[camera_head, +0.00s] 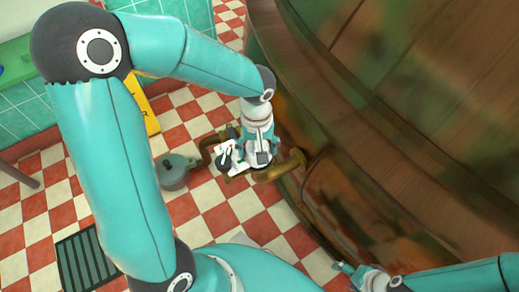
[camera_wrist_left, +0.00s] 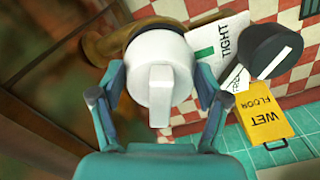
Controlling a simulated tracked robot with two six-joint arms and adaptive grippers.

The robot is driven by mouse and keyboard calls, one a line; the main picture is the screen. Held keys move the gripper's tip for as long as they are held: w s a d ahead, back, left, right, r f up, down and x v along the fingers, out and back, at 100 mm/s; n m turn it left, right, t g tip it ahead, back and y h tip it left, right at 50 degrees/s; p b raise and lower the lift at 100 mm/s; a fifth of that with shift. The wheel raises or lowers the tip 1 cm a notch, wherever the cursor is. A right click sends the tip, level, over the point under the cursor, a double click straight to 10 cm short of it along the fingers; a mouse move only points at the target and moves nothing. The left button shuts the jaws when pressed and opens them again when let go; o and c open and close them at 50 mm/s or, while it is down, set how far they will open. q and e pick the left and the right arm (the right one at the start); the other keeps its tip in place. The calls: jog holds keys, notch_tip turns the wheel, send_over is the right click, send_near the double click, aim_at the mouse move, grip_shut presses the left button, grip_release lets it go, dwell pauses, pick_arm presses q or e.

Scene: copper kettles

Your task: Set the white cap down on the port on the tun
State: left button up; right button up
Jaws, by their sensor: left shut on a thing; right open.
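A white cap (camera_wrist_left: 158,72) with a flat grip tab fills the middle of the left wrist view. My left gripper (camera_wrist_left: 158,90) is shut on it, one finger on each side. In the head view my left gripper (camera_head: 260,160) points down at the brass pipe (camera_head: 288,168) beside the tun (camera_head: 400,120). The pipe (camera_wrist_left: 105,45) runs behind the cap. The port is hidden, so I cannot tell whether the cap touches it. My right gripper (camera_head: 347,268) is open and empty at the lower right, near the tun's wall.
A white card reading TIGHT (camera_wrist_left: 222,48) and a black knob with a white line (camera_wrist_left: 270,52) are close to the cap.

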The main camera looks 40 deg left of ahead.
pick_arm(q)
jog(key=shift+f+b, duration=0.35)
jog(key=o, duration=1.1)
jog(key=shift+r, duration=0.1)
notch_tip(320, 180, up, 10)
jog(key=shift+w+r, duration=0.1)
jog(key=shift+r, duration=0.8)
